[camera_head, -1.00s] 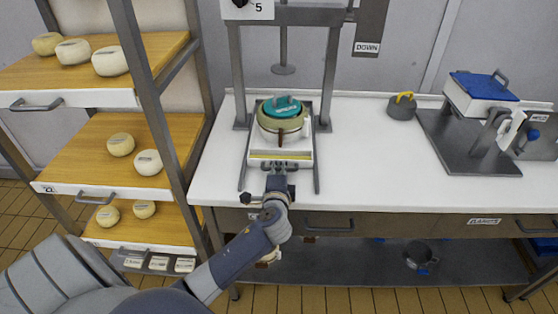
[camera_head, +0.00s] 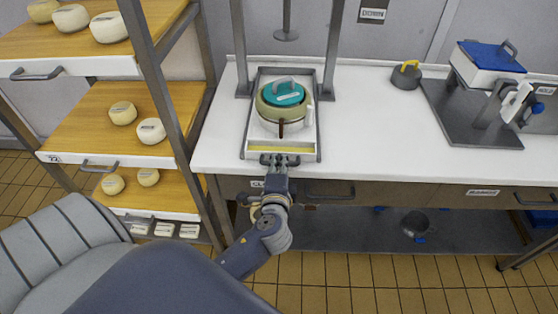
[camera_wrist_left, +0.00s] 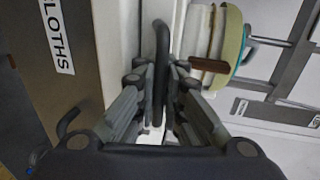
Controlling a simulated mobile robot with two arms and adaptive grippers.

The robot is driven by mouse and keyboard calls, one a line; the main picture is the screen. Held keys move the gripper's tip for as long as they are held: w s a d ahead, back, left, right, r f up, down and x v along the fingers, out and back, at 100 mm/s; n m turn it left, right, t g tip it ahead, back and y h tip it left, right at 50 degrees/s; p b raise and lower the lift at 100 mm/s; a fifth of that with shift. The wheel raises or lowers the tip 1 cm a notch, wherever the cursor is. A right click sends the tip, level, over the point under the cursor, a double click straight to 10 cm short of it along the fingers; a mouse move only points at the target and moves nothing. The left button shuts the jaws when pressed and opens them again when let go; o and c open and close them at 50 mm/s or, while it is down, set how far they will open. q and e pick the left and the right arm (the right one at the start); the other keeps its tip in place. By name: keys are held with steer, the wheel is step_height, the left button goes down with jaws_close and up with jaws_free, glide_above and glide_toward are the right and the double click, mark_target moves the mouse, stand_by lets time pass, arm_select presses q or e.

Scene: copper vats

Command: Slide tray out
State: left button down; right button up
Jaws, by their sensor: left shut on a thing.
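The tray (camera_head: 260,149) is white with a yellow front strip. It sits between grey rails on the white counter and reaches near their front ends. A round cream mould with a teal lid (camera_head: 284,95) stands on it, forward of the press posts. My left gripper (camera_head: 280,161) is at the tray's front edge. In the left wrist view my left gripper (camera_wrist_left: 160,75) is shut on the tray's dark bar handle (camera_wrist_left: 162,45), which stands between the fingers. The mould also shows there (camera_wrist_left: 230,45), at upper right. My right gripper is not in view.
The press frame (camera_head: 241,60) stands behind the tray. A shelf rack with cheeses (camera_head: 120,112) is close on the left. A grey weight with a yellow handle (camera_head: 406,75) and a blue-topped device (camera_head: 490,60) stand at right. The counter between is clear.

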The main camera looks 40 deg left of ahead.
arm_select(q)
steer(key=c, duration=2)
jaws_free()
steer(key=v, duration=1.2)
steer(key=s+d+f+g+h, duration=0.2)
steer(key=f, duration=0.9)
steer(key=s+d+f+g+h, duration=0.2)
steer(key=f, duration=0.9)
steer(key=s+d+f+g+h, duration=0.2)
steer(key=s+f, duration=0.1)
steer(key=f, duration=0.8)
steer(key=s+a+f+n+g, duration=0.1)
steer(key=s+f+n+g, duration=0.1)
steer(key=s+f, duration=0.4)
steer(key=s+a+f+n+g+h, duration=0.1)
steer(key=s+f+n+g, duration=0.1)
steer(key=s+f+n, duration=0.2)
steer(key=s+a+f+n+g+h, duration=0.1)
steer(key=s+a+f+n+g, duration=0.1)
steer(key=s+f, duration=0.8)
steer(key=s+n, duration=0.1)
steer(key=s, duration=0.4)
